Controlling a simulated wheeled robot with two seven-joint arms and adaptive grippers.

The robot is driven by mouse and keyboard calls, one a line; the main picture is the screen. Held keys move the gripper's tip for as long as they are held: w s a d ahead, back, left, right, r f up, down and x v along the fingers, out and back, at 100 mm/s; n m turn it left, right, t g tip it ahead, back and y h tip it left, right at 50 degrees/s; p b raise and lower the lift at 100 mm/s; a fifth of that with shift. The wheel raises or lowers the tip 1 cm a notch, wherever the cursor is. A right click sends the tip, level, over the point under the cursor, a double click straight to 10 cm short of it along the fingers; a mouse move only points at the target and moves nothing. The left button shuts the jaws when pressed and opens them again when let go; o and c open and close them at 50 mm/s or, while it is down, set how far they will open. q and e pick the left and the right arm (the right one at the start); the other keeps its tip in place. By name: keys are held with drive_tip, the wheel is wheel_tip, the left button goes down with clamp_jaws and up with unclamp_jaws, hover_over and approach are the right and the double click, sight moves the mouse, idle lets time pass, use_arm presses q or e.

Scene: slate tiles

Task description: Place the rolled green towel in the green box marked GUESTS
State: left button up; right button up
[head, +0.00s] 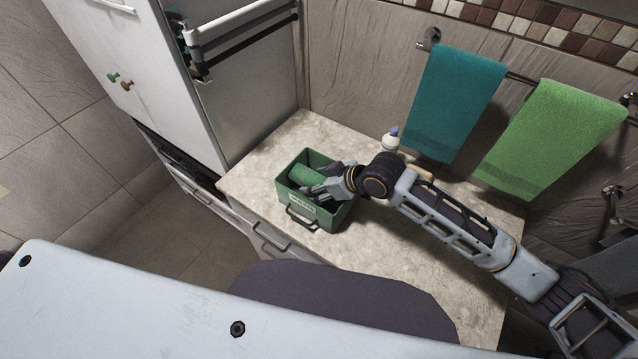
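The green box (328,221) stands on the stone counter, with a pale label on its front wall that is too small to read surely. The rolled green towel (302,174) lies inside the box, towards its left side. My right gripper (312,186) reaches into the box from the right, its fingers at the towel's right end. The fingers overlap the towel in this view, and I cannot tell whether they grip it or are just beside it. My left gripper is out of view.
A teal towel (453,100) and a light green towel (550,138) hang on the wall rail. A small white bottle (391,141) stands on the counter (400,265) behind my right arm. A tall white cabinet (150,65) borders the counter at left.

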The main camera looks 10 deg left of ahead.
drive_tip(key=shift+f, duration=0.6)
idle(0.3)
drive_tip(key=o, duration=1)
drive_tip(key=shift+r, duration=0.15)
drive_tip(key=shift+r, duration=0.55)
drive_tip(key=shift+v, duration=5.95)
